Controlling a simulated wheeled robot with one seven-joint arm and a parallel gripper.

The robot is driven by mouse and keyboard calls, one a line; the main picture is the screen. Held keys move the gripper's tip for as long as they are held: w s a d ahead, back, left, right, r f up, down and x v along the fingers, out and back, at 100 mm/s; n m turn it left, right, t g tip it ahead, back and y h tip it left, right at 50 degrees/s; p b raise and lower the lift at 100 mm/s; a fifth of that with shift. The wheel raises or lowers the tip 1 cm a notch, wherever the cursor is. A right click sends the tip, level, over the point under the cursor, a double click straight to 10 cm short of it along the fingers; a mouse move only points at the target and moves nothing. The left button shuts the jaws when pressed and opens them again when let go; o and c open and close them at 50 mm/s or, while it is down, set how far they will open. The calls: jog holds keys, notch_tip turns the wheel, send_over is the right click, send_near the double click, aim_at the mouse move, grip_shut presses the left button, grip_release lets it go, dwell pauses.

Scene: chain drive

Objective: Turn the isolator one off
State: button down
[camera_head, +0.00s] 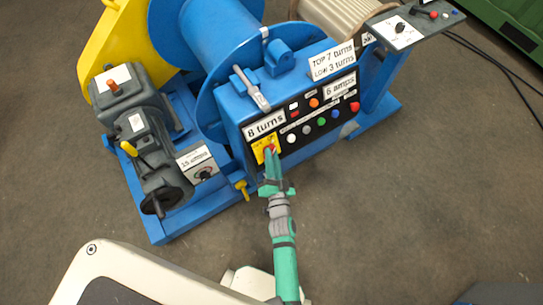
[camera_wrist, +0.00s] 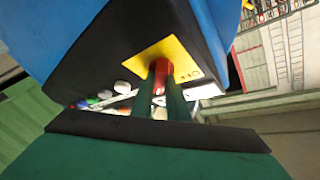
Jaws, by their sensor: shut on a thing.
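The isolator is a red knob (camera_wrist: 160,68) on a yellow plate (camera_wrist: 178,50), at the lower left of the black control panel on the blue machine. In the head view the yellow plate (camera_head: 260,155) sits just under the "8 turns" label. My gripper (camera_head: 270,160) reaches up to it from below. In the wrist view the two green fingers of my gripper (camera_wrist: 161,100) stand on either side of the red knob, shut on it. The fingers hide part of the knob, and I cannot read its setting.
Several coloured buttons (camera_head: 321,122) sit on the panel to the right of the plate. A grey motor (camera_head: 145,140) with a "15 amps" box (camera_head: 202,172) stands at the left. A yellow lever (camera_head: 241,187) sticks out below the panel.

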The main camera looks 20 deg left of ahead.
jog(key=shift+w+d+r+n+g+y, duration=0.15)
jog(key=shift+n+g+y, duration=1.55)
jog(key=shift+n, duration=2.5)
jog(key=shift+w+d+f+n+g+y, duration=0.15)
jog(key=shift+n+g+y, duration=1.55)
jog(key=shift+n, duration=2.5)
jog(key=shift+w+d+r+n+g+y, duration=0.15)
jog(key=shift+n+g+y, duration=0.95)
jog(key=shift+n+g, duration=2.15)
jog(key=shift+n+t, duration=0.95)
jog(key=shift+n, duration=0.1)
jog(key=c, duration=1.7)
grip_release()
jog(key=shift+a, duration=0.1)
